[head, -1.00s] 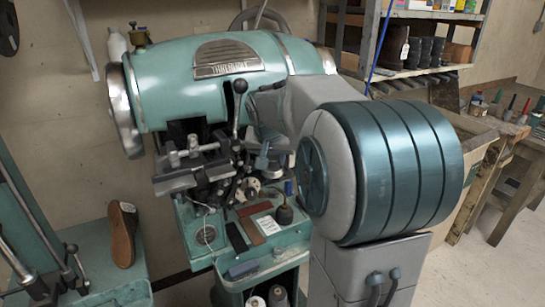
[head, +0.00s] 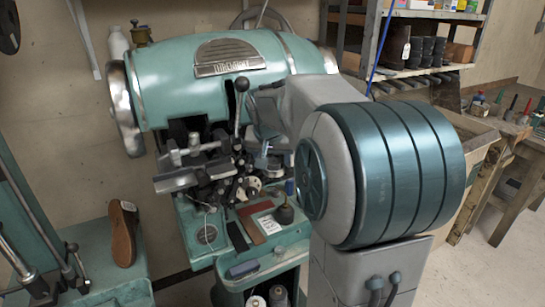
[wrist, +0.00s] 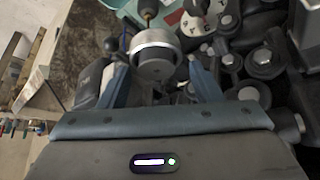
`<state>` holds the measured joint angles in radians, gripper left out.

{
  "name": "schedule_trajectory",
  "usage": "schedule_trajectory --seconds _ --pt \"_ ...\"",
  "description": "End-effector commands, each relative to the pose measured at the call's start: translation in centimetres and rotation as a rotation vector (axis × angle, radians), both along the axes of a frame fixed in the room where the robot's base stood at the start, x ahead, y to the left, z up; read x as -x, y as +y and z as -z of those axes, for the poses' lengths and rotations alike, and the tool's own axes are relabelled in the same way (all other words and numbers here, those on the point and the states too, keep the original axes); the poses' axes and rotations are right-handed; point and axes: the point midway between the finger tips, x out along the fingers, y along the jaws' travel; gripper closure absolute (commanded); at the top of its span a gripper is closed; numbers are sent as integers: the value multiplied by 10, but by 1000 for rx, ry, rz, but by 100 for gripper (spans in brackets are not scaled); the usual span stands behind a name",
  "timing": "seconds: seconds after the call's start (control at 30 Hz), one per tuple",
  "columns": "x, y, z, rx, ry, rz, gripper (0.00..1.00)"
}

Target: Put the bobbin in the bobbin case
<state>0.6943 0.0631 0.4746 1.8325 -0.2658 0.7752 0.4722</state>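In the wrist view a round silver part with a dark centre, which looks like the bobbin (wrist: 154,50), sits between the blue fingertips of my gripper (wrist: 156,64). In the head view my arm hides most of the gripper; a blue piece that may be a finger shows among the machine's levers. A small pale round part there may be the bobbin case (head: 253,187), but it is too small to tell. I cannot make out the case in the wrist view.
The teal stitching machine (head: 200,85) fills the middle, with levers and dark knobs crowded around the work area. A brown shoe sole (head: 123,235) stands at left.

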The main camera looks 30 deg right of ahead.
Motion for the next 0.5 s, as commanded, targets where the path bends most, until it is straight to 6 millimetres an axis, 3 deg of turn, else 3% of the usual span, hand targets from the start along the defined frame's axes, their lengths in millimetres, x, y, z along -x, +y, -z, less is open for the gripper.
schedule_trajectory --seconds 0.37,0.5 --pt "2 -4 -1 2 4 8 39" --pt "7 0 -12 6 0 7 39"
